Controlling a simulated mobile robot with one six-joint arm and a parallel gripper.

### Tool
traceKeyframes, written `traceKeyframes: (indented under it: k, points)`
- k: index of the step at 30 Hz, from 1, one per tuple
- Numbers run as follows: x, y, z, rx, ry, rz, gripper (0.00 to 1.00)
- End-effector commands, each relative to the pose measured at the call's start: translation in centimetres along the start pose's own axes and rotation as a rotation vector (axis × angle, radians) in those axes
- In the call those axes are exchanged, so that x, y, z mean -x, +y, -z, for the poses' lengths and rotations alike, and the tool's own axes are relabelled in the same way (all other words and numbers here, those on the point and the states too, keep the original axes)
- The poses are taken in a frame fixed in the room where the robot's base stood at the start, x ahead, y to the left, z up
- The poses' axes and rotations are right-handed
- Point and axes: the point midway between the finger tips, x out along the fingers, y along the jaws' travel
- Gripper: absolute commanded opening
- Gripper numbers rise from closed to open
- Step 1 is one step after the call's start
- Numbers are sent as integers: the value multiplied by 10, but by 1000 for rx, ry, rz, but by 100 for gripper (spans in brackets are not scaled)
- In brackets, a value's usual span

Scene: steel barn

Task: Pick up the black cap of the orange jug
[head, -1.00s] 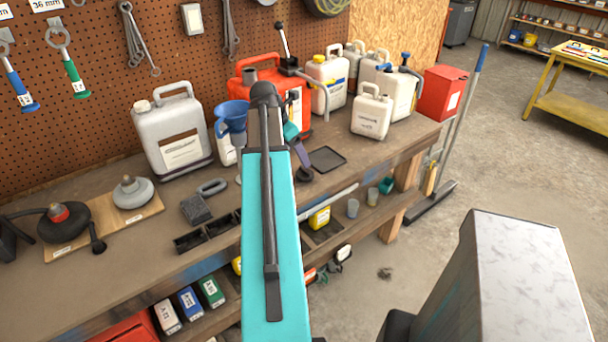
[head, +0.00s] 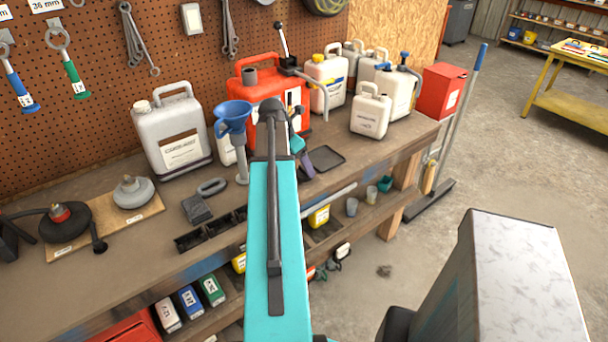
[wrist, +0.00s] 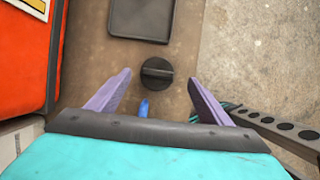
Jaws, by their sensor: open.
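The orange jug (head: 265,105) stands upright on the workbench against the pegboard, partly hidden by my arm in the head view; its orange side (wrist: 22,62) fills the left of the wrist view. A round black cap (wrist: 157,72) with a raised grip bar lies on the bench, apart from the jug. My gripper (wrist: 158,88) is open, with its two purple fingers on either side of and just short of the cap. In the head view my gripper (head: 306,165) is mostly hidden behind my teal arm, and the cap cannot be made out there.
A shallow black tray (wrist: 141,18) lies just beyond the cap; the head view shows it too (head: 326,159). The bench edge and concrete floor are to the right. A blue funnel (head: 232,118) and a white jug (head: 371,112) stand nearby. A perforated dark bar (wrist: 280,128) is at right.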

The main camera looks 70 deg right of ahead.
Motion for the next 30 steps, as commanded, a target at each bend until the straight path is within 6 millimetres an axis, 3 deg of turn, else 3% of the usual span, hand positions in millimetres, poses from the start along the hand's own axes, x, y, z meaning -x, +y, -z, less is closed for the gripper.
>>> traceKeyframes:
  k: [8, 21, 30]
  points:
    - [-11, 2, -1, 1, 1, 1, 73]
    - [-47, 4, -1, 2, 1, 1, 73]
    - [-52, 4, 0, 2, 0, -1, 73]
